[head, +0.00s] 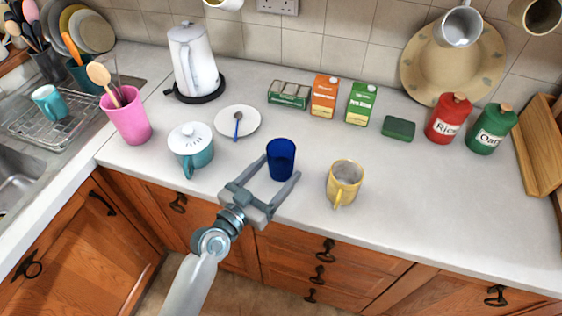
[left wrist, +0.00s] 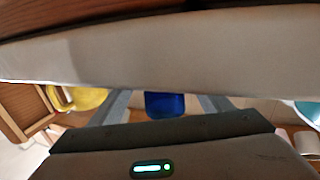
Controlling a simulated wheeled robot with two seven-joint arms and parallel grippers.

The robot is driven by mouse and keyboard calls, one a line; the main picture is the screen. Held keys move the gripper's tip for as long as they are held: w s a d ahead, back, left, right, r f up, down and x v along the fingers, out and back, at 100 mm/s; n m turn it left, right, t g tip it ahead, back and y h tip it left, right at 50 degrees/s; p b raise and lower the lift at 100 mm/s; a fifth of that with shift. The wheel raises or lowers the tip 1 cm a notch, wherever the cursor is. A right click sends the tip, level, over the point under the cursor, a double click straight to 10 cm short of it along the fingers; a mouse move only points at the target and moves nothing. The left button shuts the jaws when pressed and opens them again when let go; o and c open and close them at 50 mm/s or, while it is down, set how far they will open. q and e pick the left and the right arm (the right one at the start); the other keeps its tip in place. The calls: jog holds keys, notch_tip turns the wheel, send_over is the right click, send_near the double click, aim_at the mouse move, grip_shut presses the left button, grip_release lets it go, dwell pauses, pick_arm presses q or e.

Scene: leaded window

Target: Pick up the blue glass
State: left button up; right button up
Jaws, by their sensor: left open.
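The blue glass (head: 281,159) stands upright on the counter near its front edge, left of the yellow mug. My left gripper (head: 277,168) reaches in from the front, with one open finger on each side of the glass. In the left wrist view the blue glass (left wrist: 165,105) shows between the two spread fingers, with room on both sides; part of it is hidden. I cannot tell whether a finger touches it. My right gripper is in neither view.
A yellow mug (head: 344,182) stands close on the right. A teal pot with a white lid (head: 190,145) and a white plate with a blue spoon (head: 238,122) are on the left. Cartons (head: 325,97) stand behind. The counter's right front (head: 440,205) is clear.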

aim_at(288, 155)
pick_arm(q)
jog(key=shift+p+x, duration=0.5)
jog(key=shift+x, duration=1.35)
jog(key=shift+w+a, duration=0.1)
jog(key=shift+a, duration=0.05)
jog(key=shift+c, duration=0.5)
jog(key=shift+r, duration=0.1)
jog(key=c, duration=1.2)
jog(key=shift+r, duration=0.3)
jog(key=shift+c, duration=0.2)
notch_tip(288, 155, up, 9)
jog(key=shift+r, duration=0.2)
